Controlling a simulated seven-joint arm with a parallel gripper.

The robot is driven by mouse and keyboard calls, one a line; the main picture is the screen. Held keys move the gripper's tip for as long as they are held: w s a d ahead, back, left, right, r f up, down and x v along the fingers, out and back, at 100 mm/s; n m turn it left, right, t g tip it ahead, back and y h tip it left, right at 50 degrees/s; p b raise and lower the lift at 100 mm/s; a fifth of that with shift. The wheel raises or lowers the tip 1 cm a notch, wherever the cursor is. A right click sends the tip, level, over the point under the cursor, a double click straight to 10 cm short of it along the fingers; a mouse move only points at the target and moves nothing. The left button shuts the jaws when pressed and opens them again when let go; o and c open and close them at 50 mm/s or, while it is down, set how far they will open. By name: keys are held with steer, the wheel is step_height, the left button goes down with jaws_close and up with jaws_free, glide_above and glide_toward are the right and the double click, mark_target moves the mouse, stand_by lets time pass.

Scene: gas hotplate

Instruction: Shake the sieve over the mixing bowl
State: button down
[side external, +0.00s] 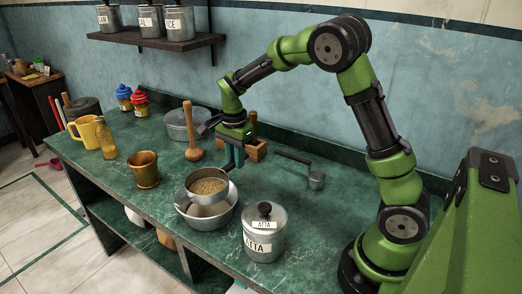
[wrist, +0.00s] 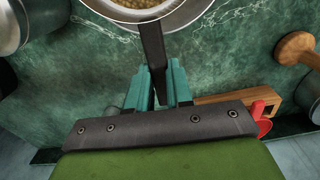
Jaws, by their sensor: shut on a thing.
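The sieve (side external: 208,186) is a round metal pan with a tan grainy filling. It is held above the mixing bowl (side external: 206,217), a wide metal bowl on the green counter, and looks roughly level. My gripper (side external: 234,163) is shut on the sieve's handle, behind the bowl. In the wrist view my gripper (wrist: 159,88) has its teal fingers on both sides of the dark handle, and part of the sieve (wrist: 137,8) shows at the top edge. The inside of the bowl is mostly hidden by the sieve.
A lidded ATTA canister (side external: 264,238) stands close to the bowl's right. A brass cup (side external: 146,170) stands to its left. Behind are a wooden pestle (side external: 193,137), a metal pot (side external: 176,124) and a wooden block (side external: 257,151).

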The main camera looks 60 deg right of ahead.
stand_by(0.4)
steer(key=shift+r, duration=2.55)
